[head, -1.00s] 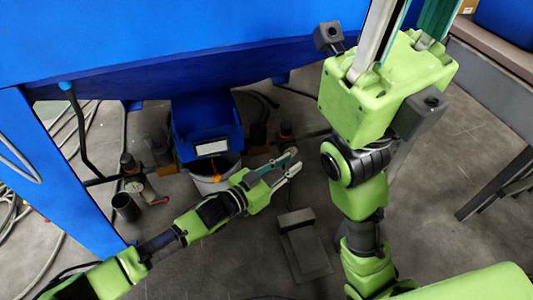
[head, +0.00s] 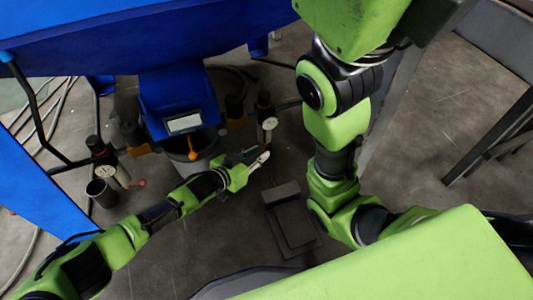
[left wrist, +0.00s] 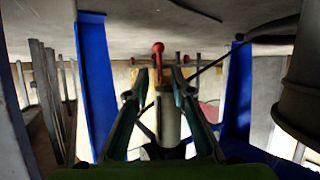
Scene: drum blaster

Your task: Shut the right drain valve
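My left gripper (head: 257,157) reaches in from the left, low in front of the blue machine, with its fingers apart. It is near the right-hand gauge assembly (head: 268,121); the valve there is not clear in the head view because the gripper is close. In the left wrist view a red handle (left wrist: 158,50) shows ahead between the fingertips (left wrist: 159,76), above a grey cylinder (left wrist: 168,115). I cannot tell whether the fingers touch it. A similar red handle (head: 138,183) shows at the left-hand gauge assembly (head: 105,155). My right gripper's fingers are out of view.
The blue machine (head: 150,45) overhangs the valves. A bucket (head: 192,160) stands under its chute, between the gauge assemblies. A dark cup (head: 101,193) is at the left. A dark pedal-like block (head: 290,220) lies on the floor right of my left gripper.

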